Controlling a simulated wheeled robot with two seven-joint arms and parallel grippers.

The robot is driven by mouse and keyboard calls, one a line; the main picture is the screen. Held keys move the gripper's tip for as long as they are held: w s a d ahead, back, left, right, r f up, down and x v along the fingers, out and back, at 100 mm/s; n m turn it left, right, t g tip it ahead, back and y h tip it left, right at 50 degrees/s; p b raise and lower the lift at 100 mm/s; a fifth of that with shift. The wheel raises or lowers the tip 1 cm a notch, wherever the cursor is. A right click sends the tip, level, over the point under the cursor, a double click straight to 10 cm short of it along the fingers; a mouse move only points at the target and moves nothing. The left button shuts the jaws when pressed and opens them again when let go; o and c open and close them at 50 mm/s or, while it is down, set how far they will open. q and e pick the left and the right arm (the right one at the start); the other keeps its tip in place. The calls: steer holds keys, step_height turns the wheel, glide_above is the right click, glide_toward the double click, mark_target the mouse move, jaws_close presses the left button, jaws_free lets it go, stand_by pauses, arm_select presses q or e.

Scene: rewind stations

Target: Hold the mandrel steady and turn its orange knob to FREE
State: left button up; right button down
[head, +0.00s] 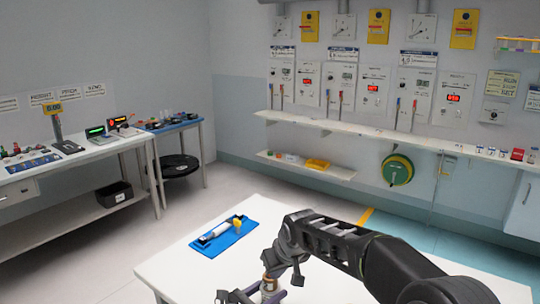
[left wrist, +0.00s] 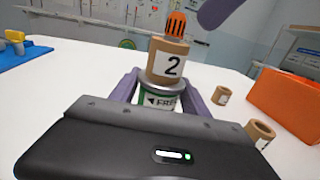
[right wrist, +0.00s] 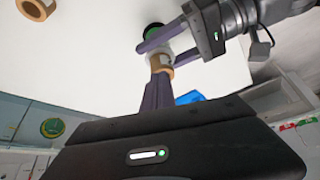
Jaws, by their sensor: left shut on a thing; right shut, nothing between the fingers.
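The mandrel shows in the left wrist view as a brown core marked 2 (left wrist: 168,62) under a ribbed orange knob (left wrist: 176,25), with a green and white band reading FREE (left wrist: 158,99) below. My left gripper (left wrist: 158,88) is shut on the mandrel, its purple fingers on either side of the band. The mandrel (head: 270,284) is small at the bottom of the head view. My right gripper (right wrist: 158,74) is shut and empty, its fingertips close to the brown core (right wrist: 161,60); I cannot tell whether they touch. A purple finger also shows beside the knob in the left wrist view.
Two loose brown cores (left wrist: 221,96) (left wrist: 260,133) and an orange box (left wrist: 287,96) are on the white table right of the mandrel. A blue tray (head: 206,246) with a roller and yellow part lies at the table's far left. Bare table lies between.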

steer(key=shift+r, duration=2.9)
arm_select(q)
steer(key=o, duration=1.7)
steer(key=shift+o, duration=0.2)
steer(key=shift+a, duration=0.1)
steer(key=v, duration=1.2)
arm_select(e)
steer(key=shift+a, duration=0.1)
